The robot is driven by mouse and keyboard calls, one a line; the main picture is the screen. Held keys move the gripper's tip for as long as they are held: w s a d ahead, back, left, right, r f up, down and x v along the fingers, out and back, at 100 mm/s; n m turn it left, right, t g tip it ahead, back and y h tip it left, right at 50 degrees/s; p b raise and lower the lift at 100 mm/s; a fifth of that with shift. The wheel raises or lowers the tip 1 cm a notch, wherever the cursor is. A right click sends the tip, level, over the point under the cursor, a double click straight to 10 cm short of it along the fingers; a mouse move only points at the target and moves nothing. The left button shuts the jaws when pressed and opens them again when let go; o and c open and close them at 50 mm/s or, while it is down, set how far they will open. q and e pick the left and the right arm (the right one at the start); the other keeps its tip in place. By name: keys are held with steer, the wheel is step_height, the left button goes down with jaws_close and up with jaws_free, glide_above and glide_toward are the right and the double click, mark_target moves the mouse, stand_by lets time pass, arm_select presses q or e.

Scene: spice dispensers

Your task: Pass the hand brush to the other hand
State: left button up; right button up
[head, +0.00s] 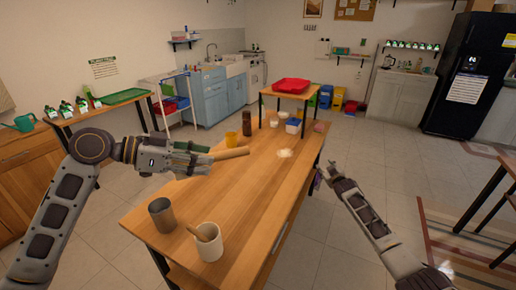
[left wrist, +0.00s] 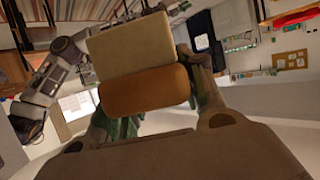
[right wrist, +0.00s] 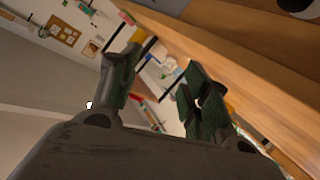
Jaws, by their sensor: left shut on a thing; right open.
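The hand brush (head: 231,153) is held above the wooden table by my left gripper (head: 195,157). In the head view its tan part sticks out to the right of the fingers. In the left wrist view it shows as a brown wooden block (left wrist: 143,90) with a cream part (left wrist: 130,47) beyond it, between the fingers. My left gripper is shut on it. My right gripper (head: 325,174) is open and empty by the table's right edge, apart from the brush. In the right wrist view its fingers (right wrist: 155,85) are spread with nothing between them.
On the table (head: 180,255) stand a metal cup (head: 161,214), a white mug (head: 209,245) with a wooden utensil, a yellow cup (head: 230,138) and a brown bottle (head: 246,124). A pale crumbly heap (head: 284,153) lies towards the back. A red tray (head: 291,86) sits on a raised shelf behind.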

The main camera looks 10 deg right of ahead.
steer(key=w+a+r+n+t+y, duration=0.1)
steer(key=a+r+t, duration=0.15)
steer(key=r, duration=1.05)
steer(key=w+a+r+t+y, duration=0.1)
steer(key=a+r, duration=0.3)
steer(key=r, duration=1)
steer(key=s+a+r+n+y, duration=0.2)
steer(key=s+a+r, duration=0.3)
steer(key=r, duration=0.4)
steer(key=s+a+r+n+y, duration=0.2)
steer(key=s+a+r+y, duration=0.1)
steer(key=a+r, duration=0.45)
steer(key=s+a+r+n+g+y, duration=0.2)
steer(key=s+a+n+g+y, duration=0.4)
steer(key=s+a, duration=1.25)
steer(key=s+a+f+n+g+h, duration=0.1)
steer(key=s+f+n, duration=0.1)
steer(key=s, duration=0.3)
steer(key=s+a+f+n+g, duration=0.1)
steer(key=s+n, duration=0.2)
steer(key=s, duration=0.2)
step_height(320, 180, down, 6)
steer(key=s+d+n+g+h, duration=0.1)
steer(key=s+d+n+h, duration=0.1)
steer(key=n, duration=0.1)
steer(key=shift+d+g+h, duration=0.25)
steer(key=shift+g+h, duration=0.1)
steer(key=shift+h, duration=0.05)
